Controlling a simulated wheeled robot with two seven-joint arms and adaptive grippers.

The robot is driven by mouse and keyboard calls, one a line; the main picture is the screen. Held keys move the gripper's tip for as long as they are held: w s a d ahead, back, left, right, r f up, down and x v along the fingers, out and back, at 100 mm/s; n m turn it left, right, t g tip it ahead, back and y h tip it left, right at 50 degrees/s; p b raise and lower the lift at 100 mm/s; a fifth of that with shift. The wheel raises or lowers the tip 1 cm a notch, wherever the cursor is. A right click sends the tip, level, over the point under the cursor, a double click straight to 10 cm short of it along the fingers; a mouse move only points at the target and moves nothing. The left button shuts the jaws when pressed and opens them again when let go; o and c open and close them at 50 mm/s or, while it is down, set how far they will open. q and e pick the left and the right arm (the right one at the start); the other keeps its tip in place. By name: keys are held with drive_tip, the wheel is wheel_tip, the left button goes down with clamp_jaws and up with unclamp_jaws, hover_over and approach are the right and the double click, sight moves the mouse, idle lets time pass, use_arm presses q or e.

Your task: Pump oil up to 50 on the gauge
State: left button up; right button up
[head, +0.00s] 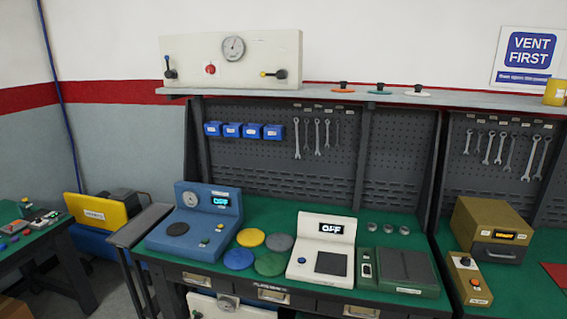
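A white panel (270,45) stands on the shelf with a round gauge (233,48); its needle reading is too small to tell. The panel also carries a black lever with a blue tip (168,67), a red knob (210,69) and a yellow-tipped handle (274,74). A blue machine (215,225) on the bench has a small dial (190,198) and a display that seems to read OFF. A second white panel (205,304) with a gauge (227,302) shows partly below the bench. No oil pump can be told for certain. Neither gripper is in view.
The green bench (265,215) also holds coloured discs (239,258), a white device (310,262) reading OFF, a green device (405,268) and small metal pieces. A brown box (490,225) stands at right. Wrenches and blue bins (232,130) hang behind. A "VENT FIRST" sign (530,52) is on the wall.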

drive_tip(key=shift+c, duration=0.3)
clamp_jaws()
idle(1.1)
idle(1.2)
